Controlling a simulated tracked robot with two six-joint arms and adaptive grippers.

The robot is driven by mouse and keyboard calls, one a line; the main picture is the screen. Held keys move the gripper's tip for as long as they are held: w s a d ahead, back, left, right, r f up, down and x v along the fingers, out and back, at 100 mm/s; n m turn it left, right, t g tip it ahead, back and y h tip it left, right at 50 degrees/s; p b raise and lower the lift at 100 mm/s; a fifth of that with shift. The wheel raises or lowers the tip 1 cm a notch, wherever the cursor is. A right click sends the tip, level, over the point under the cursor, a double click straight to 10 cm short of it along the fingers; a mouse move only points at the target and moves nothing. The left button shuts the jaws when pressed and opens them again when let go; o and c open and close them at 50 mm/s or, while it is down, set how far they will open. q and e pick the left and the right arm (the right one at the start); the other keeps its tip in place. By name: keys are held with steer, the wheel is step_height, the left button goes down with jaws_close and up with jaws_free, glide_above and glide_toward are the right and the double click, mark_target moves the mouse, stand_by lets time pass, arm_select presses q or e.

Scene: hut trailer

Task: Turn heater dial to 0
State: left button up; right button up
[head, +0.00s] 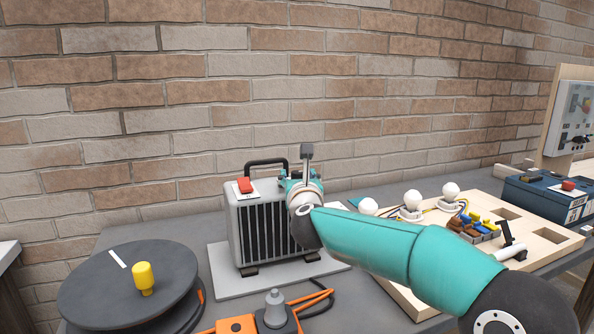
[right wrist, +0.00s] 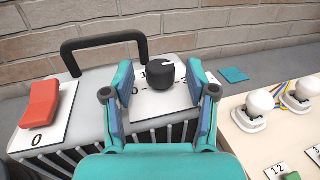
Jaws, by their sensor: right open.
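The heater (head: 264,232) is a grey box with a dark grille and a black carry handle, standing on a light board against the wall. Its black round dial (right wrist: 163,73) sits on a white label on top, where a 0 and a 1 show on the left. A pale mark shows on the dial's upper part. My right gripper (right wrist: 160,76) is open, with one teal finger on each side of the dial; I cannot tell whether they touch it. In the head view the right gripper (head: 300,181) hides the dial. My left gripper is not in view.
A red rocker switch (head: 246,185) sits left of the dial; its label shows a 0. The heater's handle (right wrist: 103,50) arches behind. A wooden board with white bulbs (head: 412,198) stands at right. A dark reel with a yellow knob (head: 143,278) stands at front left.

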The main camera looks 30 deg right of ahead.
steer(key=shift+x, duration=1.05)
